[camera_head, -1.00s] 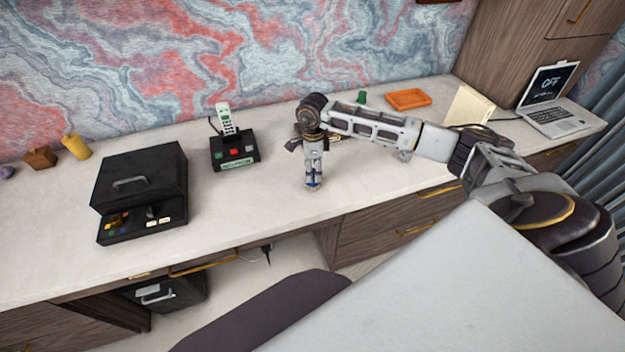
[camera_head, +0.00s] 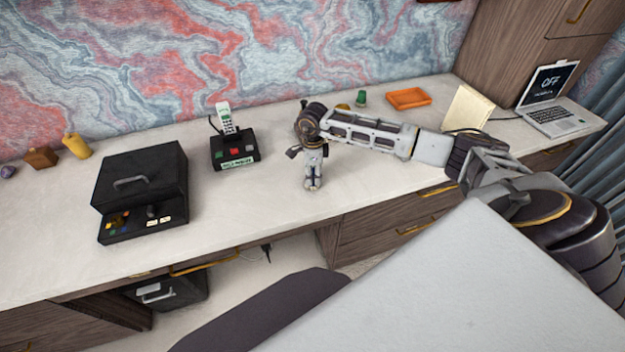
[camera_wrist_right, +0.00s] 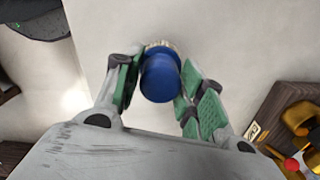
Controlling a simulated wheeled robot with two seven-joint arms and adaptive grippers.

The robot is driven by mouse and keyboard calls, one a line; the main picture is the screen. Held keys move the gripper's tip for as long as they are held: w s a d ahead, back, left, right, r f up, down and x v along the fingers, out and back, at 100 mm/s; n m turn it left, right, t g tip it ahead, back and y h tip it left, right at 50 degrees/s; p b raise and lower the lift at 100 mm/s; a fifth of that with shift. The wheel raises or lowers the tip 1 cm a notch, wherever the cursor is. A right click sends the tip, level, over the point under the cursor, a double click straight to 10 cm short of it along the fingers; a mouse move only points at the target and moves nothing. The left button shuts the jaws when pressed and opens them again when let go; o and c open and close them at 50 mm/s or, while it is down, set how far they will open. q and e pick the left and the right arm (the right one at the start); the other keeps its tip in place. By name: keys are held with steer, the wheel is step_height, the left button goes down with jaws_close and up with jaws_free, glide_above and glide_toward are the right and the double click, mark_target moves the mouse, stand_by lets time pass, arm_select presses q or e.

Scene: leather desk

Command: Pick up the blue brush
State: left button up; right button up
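The blue brush (camera_wrist_right: 160,78) shows in the right wrist view as a round blue end with a pale rim behind it. It lies between the two green-padded fingers of my right gripper (camera_wrist_right: 160,85). The fingers are close on both sides, and I cannot tell whether both press on it. In the head view my right gripper (camera_head: 313,178) points down at the desk (camera_head: 250,210), with its tips near the surface. The brush is hidden there by the gripper. My left gripper is not in view.
A black box (camera_head: 143,190) and a phone on a dock (camera_head: 235,148) stand left of the gripper. An orange tray (camera_head: 408,98), a green object (camera_head: 361,97) and a laptop (camera_head: 553,110) are at the back right. The desk front around the gripper is clear.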

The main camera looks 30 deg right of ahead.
mark_target(313, 171)
steer(key=c, duration=0.6)
steer(key=shift+r, duration=0.6)
step_height(313, 171, up, 8)
steer(key=shift+r+b, duration=0.15)
steer(key=shift+b, duration=0.25)
steer(key=shift+r, duration=0.25)
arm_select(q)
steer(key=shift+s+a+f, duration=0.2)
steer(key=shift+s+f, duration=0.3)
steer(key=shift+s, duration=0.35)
